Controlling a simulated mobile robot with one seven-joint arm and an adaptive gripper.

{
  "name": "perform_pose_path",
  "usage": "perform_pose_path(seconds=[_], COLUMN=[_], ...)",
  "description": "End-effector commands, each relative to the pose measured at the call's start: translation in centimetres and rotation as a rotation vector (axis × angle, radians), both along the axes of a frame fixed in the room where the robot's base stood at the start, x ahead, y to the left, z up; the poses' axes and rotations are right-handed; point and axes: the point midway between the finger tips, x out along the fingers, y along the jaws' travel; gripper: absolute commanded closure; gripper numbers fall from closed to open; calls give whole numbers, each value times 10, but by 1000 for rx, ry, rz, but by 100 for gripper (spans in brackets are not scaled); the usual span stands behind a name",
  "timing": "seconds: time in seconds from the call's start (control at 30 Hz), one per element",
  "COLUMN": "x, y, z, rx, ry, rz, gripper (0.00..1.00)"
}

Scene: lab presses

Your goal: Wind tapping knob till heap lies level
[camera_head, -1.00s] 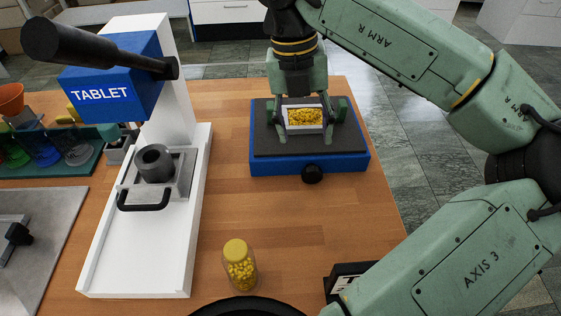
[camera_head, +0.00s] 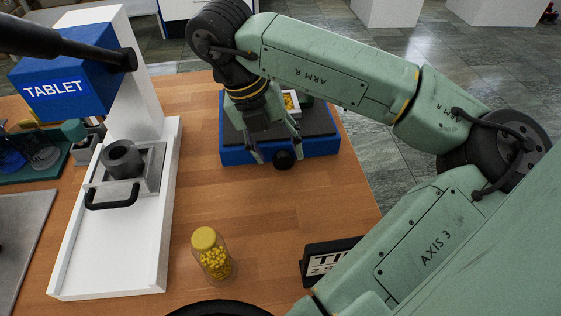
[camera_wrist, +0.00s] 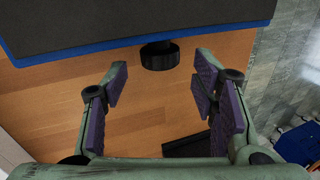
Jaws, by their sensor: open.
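The tapping device has a blue base (camera_head: 236,156) and a dark top plate (camera_head: 318,122). Its black round knob (camera_head: 283,160) sticks out of the front face; it also shows in the wrist view (camera_wrist: 159,55). A white tray of yellow grains (camera_head: 291,102) stands on the plate, partly hidden by my arm; the heap's shape cannot be made out. My gripper (camera_head: 276,150) is open and empty, pointing down at the device's front edge. In the wrist view its spread fingers (camera_wrist: 161,78) lie to either side of the knob's line, with the knob just past the tips, apparently untouched.
A white and blue tablet press (camera_head: 65,88) with a black handle stands at the left. A yellow-capped jar (camera_head: 212,254) stands at the front middle and a black sign (camera_head: 322,262) to its right. The wooden table (camera_head: 225,195) is bare before the device.

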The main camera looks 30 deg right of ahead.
Motion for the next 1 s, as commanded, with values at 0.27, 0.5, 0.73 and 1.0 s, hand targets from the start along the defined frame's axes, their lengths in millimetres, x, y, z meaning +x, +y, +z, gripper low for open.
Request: perform_pose_path(seconds=[0.27,0.5,0.73,1.0], x=[-4,-5,-4,-4], y=[-7,-8,-8,-8], z=[-29,-30,-29,-29], rx=[0,0,0,0], ry=[-1,-1,-1,-1], rz=[1,1,1,1], gripper=[47,47,58,76])
